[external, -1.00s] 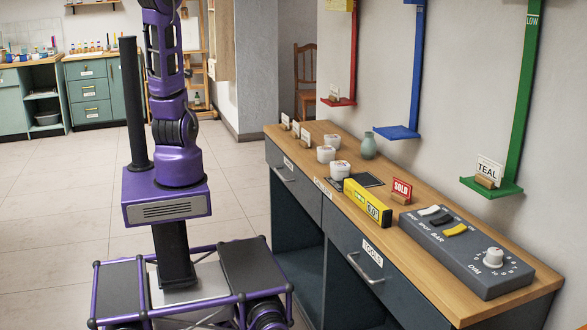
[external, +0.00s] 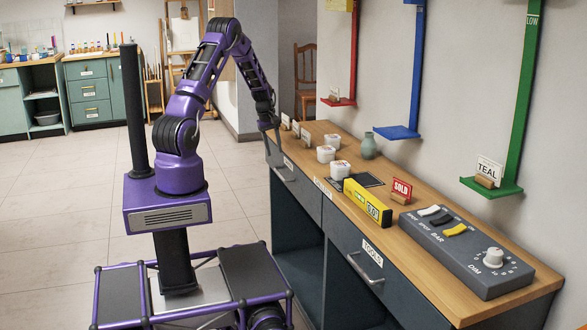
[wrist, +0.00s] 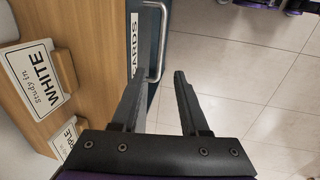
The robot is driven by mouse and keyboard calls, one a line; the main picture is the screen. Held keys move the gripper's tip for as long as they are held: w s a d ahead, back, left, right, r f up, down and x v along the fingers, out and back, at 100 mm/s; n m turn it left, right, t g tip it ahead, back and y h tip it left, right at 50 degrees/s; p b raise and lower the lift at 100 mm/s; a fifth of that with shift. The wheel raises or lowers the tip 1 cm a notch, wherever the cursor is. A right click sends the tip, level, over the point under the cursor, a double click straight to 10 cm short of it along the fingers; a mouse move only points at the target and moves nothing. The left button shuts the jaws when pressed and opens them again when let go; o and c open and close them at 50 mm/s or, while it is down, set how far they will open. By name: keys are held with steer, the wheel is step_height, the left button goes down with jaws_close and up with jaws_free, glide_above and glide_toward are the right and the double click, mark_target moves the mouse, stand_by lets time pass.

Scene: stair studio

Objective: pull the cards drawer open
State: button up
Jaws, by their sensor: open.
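The cards drawer (external: 312,190) is the far dark grey drawer under the wooden counter, and it looks shut. Its pale bar handle (external: 284,174) shows below my gripper (external: 272,150). In the wrist view, the drawer's white label (wrist: 138,38) reads CARDS, and the handle (wrist: 160,42) stands out from the front. My gripper (wrist: 164,72) is open and empty there. Its left finger lies over the drawer front and its right finger over the floor. The handle lies just beyond the fingertips, roughly between them; contact cannot be told.
A WHITE card (wrist: 35,80) stands near the counter edge by my gripper. The tools drawer (external: 365,245) is nearer the camera. The floor in front is clear.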

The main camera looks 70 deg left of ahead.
mark_target(278, 173)
steer(key=f, duration=0.3)
steer(key=w+f, duration=0.1)
steer(key=f, duration=0.1)
steer(key=f+b, duration=0.1)
steer(key=f, duration=0.2)
steer(key=shift+w+f, duration=0.3)
steer(key=shift+f, duration=0.05)
jaws_close()
stand_by(0.9)
